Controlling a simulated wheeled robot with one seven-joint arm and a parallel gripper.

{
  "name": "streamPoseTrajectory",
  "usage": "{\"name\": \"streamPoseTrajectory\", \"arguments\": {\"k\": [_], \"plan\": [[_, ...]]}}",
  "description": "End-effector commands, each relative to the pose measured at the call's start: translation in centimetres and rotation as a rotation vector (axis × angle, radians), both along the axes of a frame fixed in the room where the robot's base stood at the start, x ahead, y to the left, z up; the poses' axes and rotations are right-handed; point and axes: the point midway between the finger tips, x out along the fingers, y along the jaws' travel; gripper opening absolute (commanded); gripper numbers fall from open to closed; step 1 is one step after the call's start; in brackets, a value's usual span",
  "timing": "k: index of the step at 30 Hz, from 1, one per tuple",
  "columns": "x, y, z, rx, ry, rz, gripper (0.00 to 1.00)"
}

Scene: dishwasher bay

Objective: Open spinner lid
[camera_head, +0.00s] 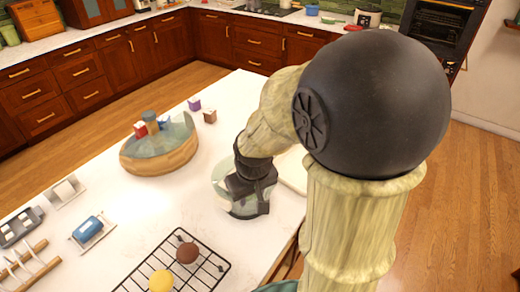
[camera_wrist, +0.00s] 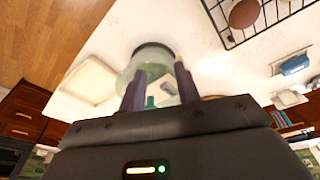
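A round, clear greenish glass vessel, which looks like the spinner (camera_head: 222,176), stands on the white counter. In the wrist view the spinner (camera_wrist: 150,58) shows just beyond my fingers. My gripper (camera_head: 250,192) is over the spinner and hides much of it in the head view. In the wrist view my gripper (camera_wrist: 160,72) has its two fingers apart, with part of the glass showing between them. I cannot tell whether the fingers touch it. A separate lid cannot be made out clearly, nor whether it is open or shut.
A round wooden stand (camera_head: 160,158) with glass and small boxes is to the left. A black wire rack (camera_head: 210,262) with two round foods is in front. A pale tray (camera_head: 292,168) lies right of the spinner. A blue item (camera_head: 88,228) sits front left.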

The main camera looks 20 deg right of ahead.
Motion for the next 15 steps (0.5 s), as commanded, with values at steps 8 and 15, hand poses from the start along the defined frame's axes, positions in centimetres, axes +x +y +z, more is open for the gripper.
{"name": "streamPoseTrajectory", "arguments": {"k": [8,15], "plan": [[9.8,-2.7,3.9,-0.092,0.048,0.207,0.32],[16.7,-6.0,7.2,-0.172,0.102,0.367,0.32]]}}
